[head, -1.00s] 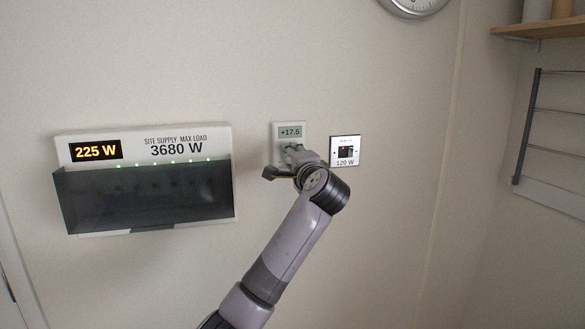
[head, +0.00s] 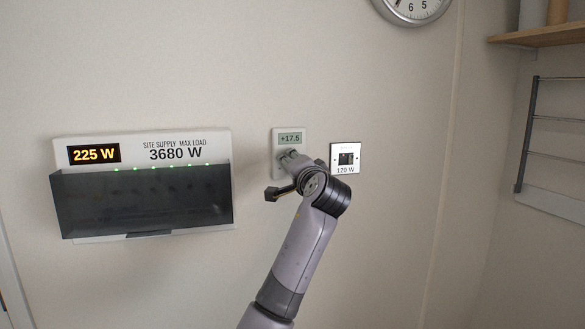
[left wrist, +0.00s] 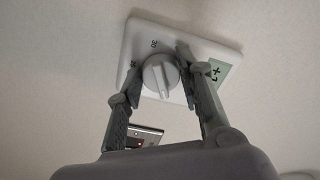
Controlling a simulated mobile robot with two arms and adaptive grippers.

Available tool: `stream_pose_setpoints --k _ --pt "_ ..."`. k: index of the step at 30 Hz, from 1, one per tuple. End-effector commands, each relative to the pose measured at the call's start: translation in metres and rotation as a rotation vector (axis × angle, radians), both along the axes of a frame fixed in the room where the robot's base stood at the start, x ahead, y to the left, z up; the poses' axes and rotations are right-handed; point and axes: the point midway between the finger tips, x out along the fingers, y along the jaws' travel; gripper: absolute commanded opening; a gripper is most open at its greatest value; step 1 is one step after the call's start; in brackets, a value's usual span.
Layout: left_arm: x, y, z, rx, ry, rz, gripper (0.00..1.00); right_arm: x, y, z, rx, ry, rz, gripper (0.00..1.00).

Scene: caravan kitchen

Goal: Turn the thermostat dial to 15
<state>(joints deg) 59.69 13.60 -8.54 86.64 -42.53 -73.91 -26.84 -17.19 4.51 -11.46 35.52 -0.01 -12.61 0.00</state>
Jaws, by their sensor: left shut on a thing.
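The thermostat (head: 277,168) is a white wall plate whose display (head: 290,138) reads +17.5. In the left wrist view, the thermostat (left wrist: 142,35) appears tilted, with its round grey dial (left wrist: 160,76) and a raised bar across it. A mark reading 30 shows beside the dial; the other marks are hidden or too small to read. My left gripper (head: 290,157) is at the plate below the display. In the left wrist view, its fingers (left wrist: 159,68) stand on either side of the dial, shut on it. In the head view the arm and gripper cover the dial. My right gripper is not in view.
A switch plate (head: 345,169) labelled 120 W sits close to the right of the thermostat. A supply panel (head: 190,150) reading 225 W, with a dark cover (head: 140,205), juts out at left. A clock (head: 410,10), shelf (head: 540,36) and wall rack (head: 519,140) are at right.

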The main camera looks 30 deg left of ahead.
Motion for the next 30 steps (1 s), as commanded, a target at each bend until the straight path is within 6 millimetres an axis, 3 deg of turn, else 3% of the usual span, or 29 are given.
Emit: stream_pose_setpoints --k 7,8,15,25,30 --pt "0.001 0.000 -0.004 -0.004 0.009 0.002 0.06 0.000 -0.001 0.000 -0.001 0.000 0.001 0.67" --pt "0.001 0.000 -0.004 -0.004 0.009 0.002 0.36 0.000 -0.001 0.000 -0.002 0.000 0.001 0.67" --pt "0.000 0.000 -0.003 -0.002 0.006 0.001 0.52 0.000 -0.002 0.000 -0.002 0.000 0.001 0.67" --pt "-0.001 -0.001 -0.001 0.000 0.003 0.000 0.53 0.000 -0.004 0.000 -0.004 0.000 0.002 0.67" --pt "-0.012 -0.016 -0.001 0.000 0.001 -0.001 0.53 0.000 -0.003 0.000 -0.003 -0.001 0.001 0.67"
